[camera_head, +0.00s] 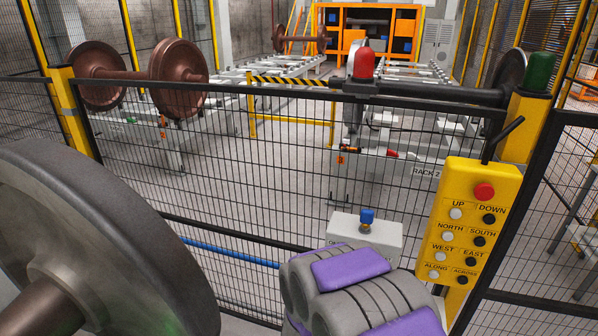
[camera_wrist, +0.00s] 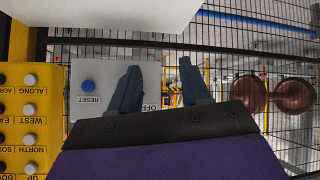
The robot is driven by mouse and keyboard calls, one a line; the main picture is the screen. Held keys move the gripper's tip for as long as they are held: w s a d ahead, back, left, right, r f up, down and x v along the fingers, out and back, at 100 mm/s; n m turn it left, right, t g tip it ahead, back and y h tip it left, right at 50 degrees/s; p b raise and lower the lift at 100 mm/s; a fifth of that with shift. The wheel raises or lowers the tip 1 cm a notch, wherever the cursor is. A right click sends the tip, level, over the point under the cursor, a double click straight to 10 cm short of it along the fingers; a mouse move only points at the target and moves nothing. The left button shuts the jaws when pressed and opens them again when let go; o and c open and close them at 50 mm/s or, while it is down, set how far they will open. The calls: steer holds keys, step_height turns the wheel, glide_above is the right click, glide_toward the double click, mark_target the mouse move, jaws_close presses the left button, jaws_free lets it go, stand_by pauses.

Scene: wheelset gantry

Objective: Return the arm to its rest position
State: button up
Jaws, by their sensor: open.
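My arm, grey with purple panels (camera_head: 350,268), is at the bottom centre of the head view, in front of a mesh fence. My gripper (camera_wrist: 159,65) shows in the wrist view, which is upside down. Its two dark fingers are apart with nothing between them. In the head view the fingers are hidden. A light grey control box (camera_head: 340,230) with a blue button (camera_head: 367,216) stands just beyond my arm. The wrist view shows the box (camera_wrist: 115,55) behind one finger, its blue button (camera_wrist: 88,86) labelled RESET. Whether finger and box touch cannot be told.
A yellow pendant (camera_head: 452,262) with a red button and several labelled buttons stands right of my arm. A large grey wheel (camera_head: 85,235) fills the lower left. Behind the black mesh fence (camera_head: 250,150) are brown wheelsets (camera_head: 178,78) on racks and a red lamp (camera_head: 365,63).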

steer(key=s+r+g+y, duration=0.45)
steer(key=s+r, duration=0.45)
steer(key=s, duration=0.3)
steer(key=s+d+r+g+h, duration=0.1)
steer(key=s+d+r+g, duration=0.2)
steer(key=s, duration=0.9)
steer(key=s+d+r+g+h+b, duration=0.1)
steer(key=s+d+r+g, duration=0.3)
steer(key=s, duration=0.8)
steer(key=shift+s+d+r+h, duration=0.2)
steer(key=shift+d+r+h, duration=0.15)
steer(key=shift+d+r, duration=0.6)
